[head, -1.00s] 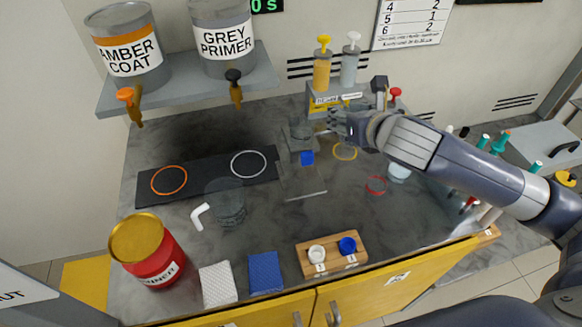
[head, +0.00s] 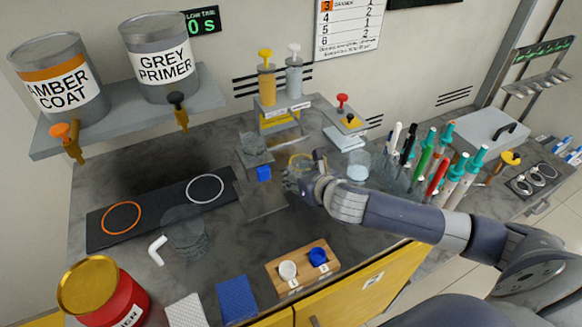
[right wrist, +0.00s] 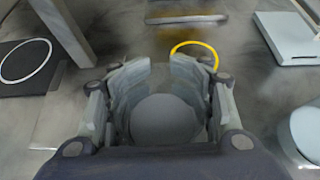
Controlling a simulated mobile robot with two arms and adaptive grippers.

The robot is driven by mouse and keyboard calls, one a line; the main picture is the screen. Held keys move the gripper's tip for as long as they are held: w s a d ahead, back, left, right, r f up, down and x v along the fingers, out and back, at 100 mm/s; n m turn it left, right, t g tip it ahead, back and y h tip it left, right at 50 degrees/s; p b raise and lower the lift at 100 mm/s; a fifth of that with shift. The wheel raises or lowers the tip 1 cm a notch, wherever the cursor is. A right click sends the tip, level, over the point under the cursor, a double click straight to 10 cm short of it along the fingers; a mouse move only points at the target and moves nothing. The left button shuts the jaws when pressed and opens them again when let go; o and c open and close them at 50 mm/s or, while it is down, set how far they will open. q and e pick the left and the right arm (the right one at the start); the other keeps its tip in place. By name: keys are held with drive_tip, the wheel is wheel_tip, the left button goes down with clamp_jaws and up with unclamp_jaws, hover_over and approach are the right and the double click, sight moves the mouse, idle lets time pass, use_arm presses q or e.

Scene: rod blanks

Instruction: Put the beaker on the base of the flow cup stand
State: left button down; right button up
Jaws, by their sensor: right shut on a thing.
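My right gripper (head: 297,183) is just right of the flow cup stand (head: 255,150), low over the bench. In the right wrist view its fingers (right wrist: 160,82) are closed around the sides of a round grey thing (right wrist: 165,118), which I take to be the beaker. In the head view the hand hides it. The stand has a flat grey base (head: 262,205) and a blue part (head: 264,173). The stand's post (right wrist: 62,30) shows left of the fingers in the right wrist view. I cannot tell whether the beaker touches the base. My left gripper is not in view.
A yellow ring (head: 300,161) lies beyond the hand. A clear cup (head: 358,166) with pale contents and several pens (head: 425,155) stand to the right. A glass vessel (head: 187,235) and a black mat (head: 160,208) are left. A wooden block (head: 303,270) is in front.

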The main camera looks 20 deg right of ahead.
drive_tip(key=w, duration=0.4)
drive_tip(key=shift+a+r, duration=0.15)
drive_tip(key=shift+f, duration=0.75)
drive_tip(key=shift+s, duration=0.1)
drive_tip(key=shift+f, duration=0.1)
drive_tip(key=o, duration=1.1)
drive_tip(key=shift+o, duration=0.2)
